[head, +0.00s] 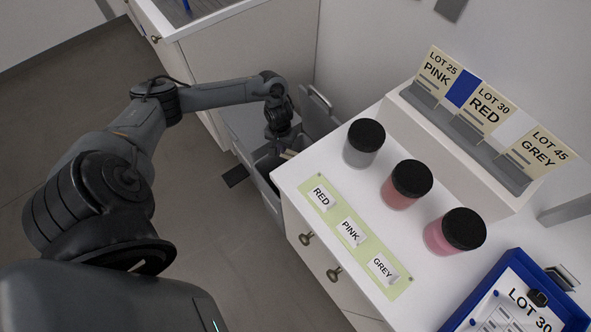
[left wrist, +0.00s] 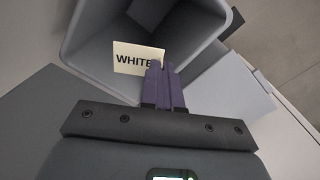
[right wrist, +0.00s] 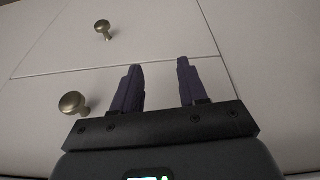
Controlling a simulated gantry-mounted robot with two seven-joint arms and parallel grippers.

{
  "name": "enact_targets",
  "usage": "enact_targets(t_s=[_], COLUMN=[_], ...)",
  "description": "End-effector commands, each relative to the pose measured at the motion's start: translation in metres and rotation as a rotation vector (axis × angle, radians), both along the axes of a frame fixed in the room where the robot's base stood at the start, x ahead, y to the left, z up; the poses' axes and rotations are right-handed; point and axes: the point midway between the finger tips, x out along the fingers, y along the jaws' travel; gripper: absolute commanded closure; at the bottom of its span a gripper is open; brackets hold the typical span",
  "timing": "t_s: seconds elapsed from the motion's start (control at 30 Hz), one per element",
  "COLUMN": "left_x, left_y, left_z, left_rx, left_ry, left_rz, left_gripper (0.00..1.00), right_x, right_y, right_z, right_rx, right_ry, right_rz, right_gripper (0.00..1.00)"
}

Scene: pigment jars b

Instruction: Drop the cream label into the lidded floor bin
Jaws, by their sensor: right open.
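The cream label (left wrist: 138,58), printed "WHITE", is at the tips of my left gripper (left wrist: 160,66), whose fingers are closed together on its edge. The label is over the open mouth of the grey floor bin (left wrist: 82,42); its exact height against the rim is unclear. In the head view the bin (head: 264,188) stands on the floor beside the white cabinet, its lid (head: 320,108) raised. My left gripper (head: 284,150) points down into it, and only a sliver of label (head: 289,154) shows. My right gripper (right wrist: 157,75) is open and empty, facing drawer fronts.
The cabinet top (head: 300,170) beside the bin carries a grey jar (head: 361,152), a red jar (head: 404,190), a pink jar (head: 448,240) and a green label strip (head: 322,215). A card rack (head: 465,135) stands behind. Brass knobs (right wrist: 72,103) stick out near my right gripper.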

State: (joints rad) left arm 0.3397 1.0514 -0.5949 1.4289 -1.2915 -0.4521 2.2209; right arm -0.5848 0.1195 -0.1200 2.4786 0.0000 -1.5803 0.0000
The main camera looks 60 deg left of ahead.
Motion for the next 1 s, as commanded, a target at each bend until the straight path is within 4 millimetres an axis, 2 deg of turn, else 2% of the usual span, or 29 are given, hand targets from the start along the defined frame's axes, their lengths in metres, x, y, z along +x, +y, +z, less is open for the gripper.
enact_targets(t_s=[0.33, 0.8, 1.0], left_x=[0.0, 0.0, 0.0], left_y=[0.0, 0.0, 0.0], left_z=[-0.019, -0.059, -0.066], left_rx=[0.001, 0.001, 0.0], left_ry=[-0.001, -0.001, -0.001], left_rz=[0.0, -0.001, 0.0], left_gripper=[1.0, 1.0, 1.0], right_x=[0.002, 0.002, 0.002], right_y=[0.001, 0.0, -0.001], right_z=[-0.021, -0.073, -0.083], right_rx=[0.004, 0.0, -0.004], right_ry=[-0.006, -0.006, -0.006], right_rz=[-0.002, 0.001, 0.004], right_gripper=[0.57, 0.57, 0.57])
